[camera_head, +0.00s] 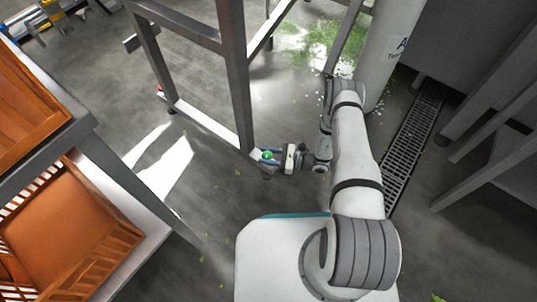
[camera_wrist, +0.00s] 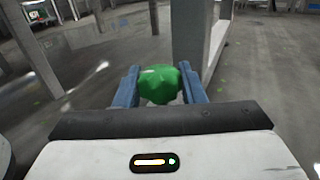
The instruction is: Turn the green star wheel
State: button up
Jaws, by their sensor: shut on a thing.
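The green star wheel (camera_head: 267,155) sits low by the foot of a grey metal frame post, left of my arm in the head view. In the wrist view the green star wheel (camera_wrist: 160,84) fills the space between two blue fingers. My gripper (camera_head: 269,157) is shut on it, with one finger on each side; my gripper also shows in the wrist view (camera_wrist: 160,88). The wheel's far side and its mounting are hidden.
The grey metal frame (camera_head: 236,75) rises right beside the wheel. Orange crates (camera_head: 62,215) stand on a rack at the left. A floor drain grate (camera_head: 413,140) runs at the right. Green scraps (camera_head: 335,38) lie on the floor behind. Open floor lies left of my base.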

jog(key=shift+s+a+m+t+h+p, duration=0.15)
jog(key=shift+m+t+h+p, duration=0.5)
jog(key=shift+m+t, duration=0.95)
jog(key=shift+s+a+m+t+h+p, duration=0.1)
jog(key=shift+m+t+h+p, duration=0.25)
jog(key=shift+m+t+h, duration=1.2)
jog(key=shift+n+t+y, duration=0.35)
jog(key=shift+t+y, duration=0.15)
jog(key=shift+t, duration=0.15)
jog(key=o, duration=1)
jog(key=shift+w+d, duration=0.15)
jog(key=shift+d, duration=0.15)
jog(key=shift+p+v, duration=1.15)
jog(key=shift+v, duration=2.65)
